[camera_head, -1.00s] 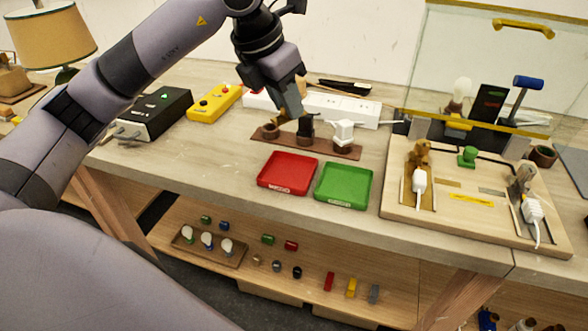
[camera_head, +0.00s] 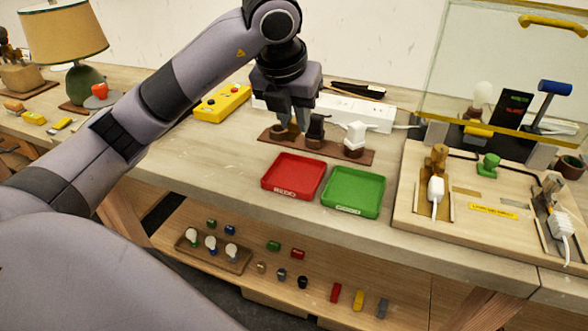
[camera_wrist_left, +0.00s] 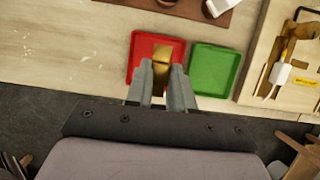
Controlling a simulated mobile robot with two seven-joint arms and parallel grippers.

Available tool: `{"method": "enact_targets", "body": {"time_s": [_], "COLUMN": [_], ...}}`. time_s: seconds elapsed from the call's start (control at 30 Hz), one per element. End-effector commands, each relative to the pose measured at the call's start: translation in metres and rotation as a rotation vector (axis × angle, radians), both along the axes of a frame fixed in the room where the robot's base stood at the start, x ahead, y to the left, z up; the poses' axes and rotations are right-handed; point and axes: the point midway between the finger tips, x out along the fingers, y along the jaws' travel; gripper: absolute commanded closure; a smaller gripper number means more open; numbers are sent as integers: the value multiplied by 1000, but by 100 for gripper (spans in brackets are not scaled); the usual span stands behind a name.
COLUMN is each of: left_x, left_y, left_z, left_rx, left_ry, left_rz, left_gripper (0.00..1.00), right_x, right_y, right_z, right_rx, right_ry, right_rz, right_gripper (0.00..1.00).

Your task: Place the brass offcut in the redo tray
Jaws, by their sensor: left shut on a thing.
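The redo tray is the red tray (camera_head: 293,176) on the bench, labelled REDO on its front lip. It also shows in the left wrist view (camera_wrist_left: 137,48). My left gripper (camera_head: 292,122) is in front of the brown rack in the head view, behind the red tray's image. In the left wrist view its fingers (camera_wrist_left: 161,78) are shut on the brass offcut (camera_wrist_left: 162,60), a yellow metal piece seen against the red tray. The height of the offcut above the tray is unclear. The head view does not show the offcut clearly. My right gripper is not seen.
A green tray (camera_head: 353,191) sits right beside the red one. The brown rack (camera_head: 328,151) behind holds several plugs and sockets. A wooden wiring fixture (camera_head: 480,215) stands at the right, with a clear screen behind. The bench left of the red tray is clear.

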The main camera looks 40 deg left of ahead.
Motion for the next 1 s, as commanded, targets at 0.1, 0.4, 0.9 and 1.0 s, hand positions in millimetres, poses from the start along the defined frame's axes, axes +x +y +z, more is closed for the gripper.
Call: {"method": "enact_targets", "body": {"time_s": [0.1,0.4,0.9,1.0], "left_x": [-1,0,0,0], "left_y": [1,1,1,1], "left_z": [-32,-63,-103,-105], "left_rx": [3,3,2,2], "left_ry": [7,2,0,0], "left_rz": [1,0,-1,-1], "left_gripper": [100,100,100,100], "right_x": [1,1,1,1], "right_y": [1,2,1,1], "right_z": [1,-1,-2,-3], "right_rx": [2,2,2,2], "right_ry": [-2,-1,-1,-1], "right_rz": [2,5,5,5], "right_gripper": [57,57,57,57]}}
